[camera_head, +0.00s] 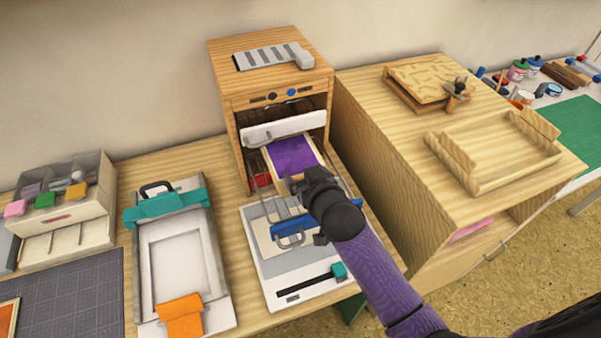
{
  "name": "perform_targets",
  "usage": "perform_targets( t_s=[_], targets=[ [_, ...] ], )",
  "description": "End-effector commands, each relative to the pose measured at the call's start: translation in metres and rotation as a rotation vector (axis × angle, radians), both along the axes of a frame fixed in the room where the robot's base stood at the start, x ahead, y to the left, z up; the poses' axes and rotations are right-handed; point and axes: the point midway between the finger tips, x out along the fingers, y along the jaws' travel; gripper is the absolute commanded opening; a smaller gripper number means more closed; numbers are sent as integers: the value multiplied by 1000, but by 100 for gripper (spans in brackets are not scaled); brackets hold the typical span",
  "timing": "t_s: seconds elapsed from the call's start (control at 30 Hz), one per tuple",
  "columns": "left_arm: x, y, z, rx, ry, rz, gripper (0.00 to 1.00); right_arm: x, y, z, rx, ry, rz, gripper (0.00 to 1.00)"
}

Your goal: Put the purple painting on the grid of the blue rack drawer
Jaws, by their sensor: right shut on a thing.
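The purple painting (292,154) has a pale wooden edge and is at the open front of the wooden rack (236,122). My right gripper (299,184) is shut on its near edge, and the wrist hides part of that edge. The blue drawer handle (290,240) is below the painting, at the front of a pulled-out wire grid (275,213). The painting is over the back part of this drawer; I cannot tell whether it touches the grid. My left gripper is not in view.
A white drawer front (285,129) is just above the painting. A red drawer part (262,180) shows low in the rack. A white board (262,265) lies below the grid. A teal-clamped press (180,262) stands left, a large wooden cabinet (385,165) right.

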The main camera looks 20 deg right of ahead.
Motion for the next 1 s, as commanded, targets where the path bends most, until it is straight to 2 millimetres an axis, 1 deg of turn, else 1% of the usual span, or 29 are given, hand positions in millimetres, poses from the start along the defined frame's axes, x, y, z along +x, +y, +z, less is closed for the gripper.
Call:
perform_targets(
  t_s=[0.03,0.1,0.17,0.3,0.5,0.53,0.57,0.77,0.87,0.97,1.0],
  targets=[
    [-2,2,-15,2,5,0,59,-2,1,-16,1,3,1,26],
    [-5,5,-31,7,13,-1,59,-4,3,-31,1,4,2,26],
    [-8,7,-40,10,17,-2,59,-5,5,-39,0,3,2,26],
    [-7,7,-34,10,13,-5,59,-6,5,-32,-1,1,1,26],
    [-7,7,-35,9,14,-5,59,-6,5,-35,-1,2,1,26],
    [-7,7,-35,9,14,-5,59,-6,5,-35,-1,2,1,94],
    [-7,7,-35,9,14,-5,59,-6,5,-35,-1,2,1,100],
    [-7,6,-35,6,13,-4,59,-6,5,-34,-1,2,1,100],
    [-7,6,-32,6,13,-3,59,-7,5,-29,0,0,2,100],
    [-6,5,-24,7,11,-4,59,-21,5,-23,1,3,2,100],
    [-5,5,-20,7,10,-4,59,-29,5,-19,1,3,2,100]
  ],
)
